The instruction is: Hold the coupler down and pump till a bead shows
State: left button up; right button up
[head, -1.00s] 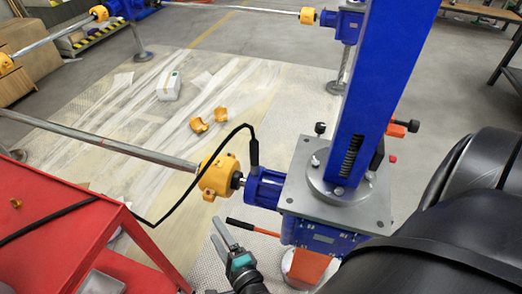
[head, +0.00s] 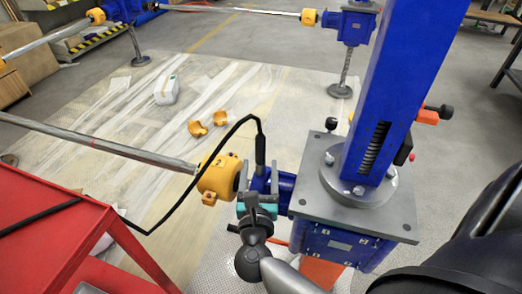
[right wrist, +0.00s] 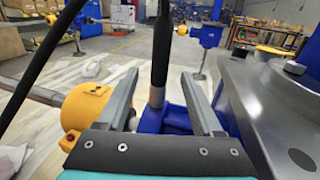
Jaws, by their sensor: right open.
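The black coupler (head: 260,148) stands upright at the end of a black hose, on the blue gear housing (head: 286,186) of the screw jack. My right gripper (head: 259,177) is around it, open, with one finger on each side. In the right wrist view the coupler (right wrist: 162,50) is between the spread fingers, above a pale metal stem (right wrist: 155,108). Gaps show between it and both fingers. No bead is visible at the joint, which is partly hidden. My left gripper is out of view. I cannot make out the pump.
A yellow shaft coupling (head: 216,178) sits just left of the gripper. The steel flange plate (head: 310,203) and blue column (head: 400,80) stand to the right. A red cart (head: 50,225) is at lower left. Yellow half-shells (head: 198,129) lie on the floor sheet.

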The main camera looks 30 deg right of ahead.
aim_at(260, 159)
jog(key=b+x, duration=0.1)
jog(key=x, duration=0.5)
jog(key=shift+w, duration=0.1)
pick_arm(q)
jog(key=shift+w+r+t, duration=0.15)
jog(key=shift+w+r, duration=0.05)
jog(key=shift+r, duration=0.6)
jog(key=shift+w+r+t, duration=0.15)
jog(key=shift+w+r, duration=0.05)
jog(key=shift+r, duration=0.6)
pick_arm(e)
jog(key=shift+w+d, duration=0.45)
jog(key=shift+w, duration=0.15)
grip_shut()
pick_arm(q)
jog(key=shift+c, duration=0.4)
